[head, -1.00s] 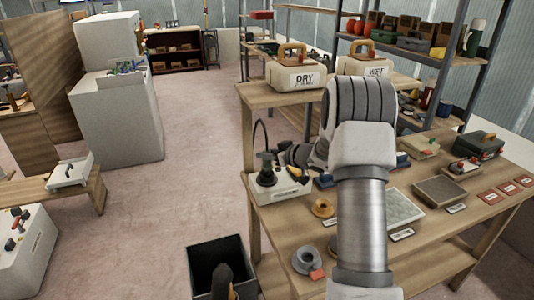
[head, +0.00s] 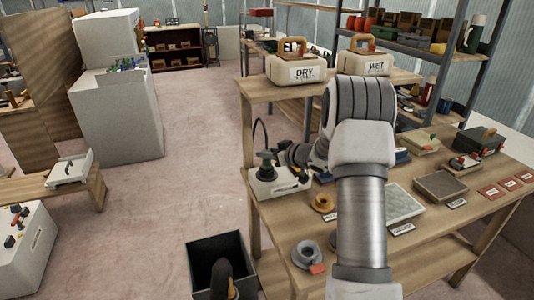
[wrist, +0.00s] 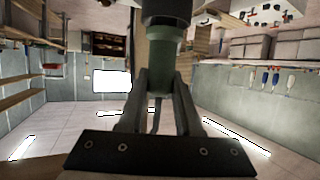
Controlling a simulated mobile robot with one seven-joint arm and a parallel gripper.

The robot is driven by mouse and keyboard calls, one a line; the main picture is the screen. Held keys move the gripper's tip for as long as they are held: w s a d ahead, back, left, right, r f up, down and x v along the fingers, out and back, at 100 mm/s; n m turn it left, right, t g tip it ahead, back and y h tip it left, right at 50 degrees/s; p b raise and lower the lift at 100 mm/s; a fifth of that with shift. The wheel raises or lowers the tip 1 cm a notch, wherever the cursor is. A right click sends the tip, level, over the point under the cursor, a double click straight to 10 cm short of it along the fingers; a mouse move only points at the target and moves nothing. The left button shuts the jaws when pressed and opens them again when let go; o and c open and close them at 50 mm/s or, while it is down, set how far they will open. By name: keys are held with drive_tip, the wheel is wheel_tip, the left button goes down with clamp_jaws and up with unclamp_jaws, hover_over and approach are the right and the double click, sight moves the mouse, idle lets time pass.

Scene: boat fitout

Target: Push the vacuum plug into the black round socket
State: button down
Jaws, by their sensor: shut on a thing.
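The vacuum plug is dark green and stands upright between my gripper's fingers. In the head view the plug (head: 266,156) sits just above the black round socket (head: 265,173) on a white box (head: 280,188). My gripper (head: 271,157) reaches it from the right and is shut on it. In the wrist view the two fingers (wrist: 160,88) clasp the green plug body (wrist: 161,72). A black round part (wrist: 166,12) meets the plug at the top edge. I cannot tell how deep the plug sits, if at all.
A thin black cable (head: 257,128) arches up behind the plug. The white box stands at the left edge of the wooden bench (head: 340,262). A DRY case (head: 297,70) sits on the raised shelf behind.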

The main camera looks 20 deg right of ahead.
drive_tip(key=shift+s+f, duration=0.25)
drive_tip(key=shift+f, duration=0.45)
drive_tip(key=c, duration=0.6)
unclamp_jaws()
drive_tip(key=shift+w, duration=0.2)
drive_tip(key=shift+c, duration=0.2)
drive_tip(key=shift+o, duration=0.6)
drive_tip(key=shift+r, duration=0.2)
drive_tip(key=shift+s+d+r, duration=0.1)
drive_tip(key=shift+s+r, duration=0.05)
drive_tip(key=p+v, duration=0.1)
drive_tip(key=v, duration=1.6)
